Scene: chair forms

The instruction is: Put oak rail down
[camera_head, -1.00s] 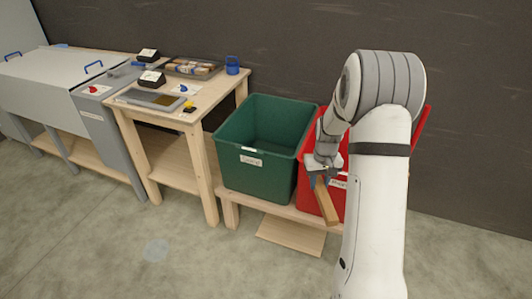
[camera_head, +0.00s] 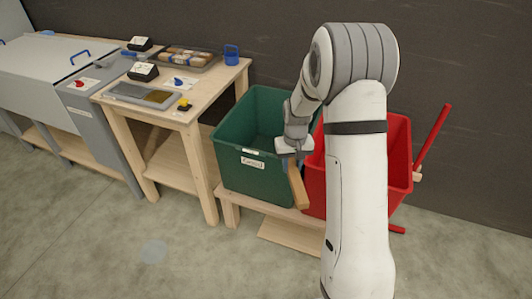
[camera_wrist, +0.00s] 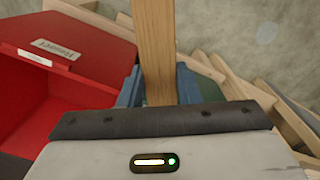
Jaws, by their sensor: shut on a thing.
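My gripper (camera_head: 290,152) is shut on the oak rail (camera_head: 298,185), a plain wooden bar that hangs tilted downward from the jaws. In the wrist view the oak rail (camera_wrist: 154,45) runs up from between the blue fingers (camera_wrist: 158,90) and out of the top edge. In the head view the gripper and rail are in front of the right side of the green bin (camera_head: 262,178), near the red bin (camera_head: 397,150). I cannot tell whether the rail touches either bin.
Both bins stand on a low wooden bench (camera_head: 228,202). A wooden table (camera_head: 202,105) with trays, a blue mug (camera_head: 232,54) and small black boxes stands to the left. A red bar (camera_head: 433,138) leans beside the red bin. Floor in front is clear.

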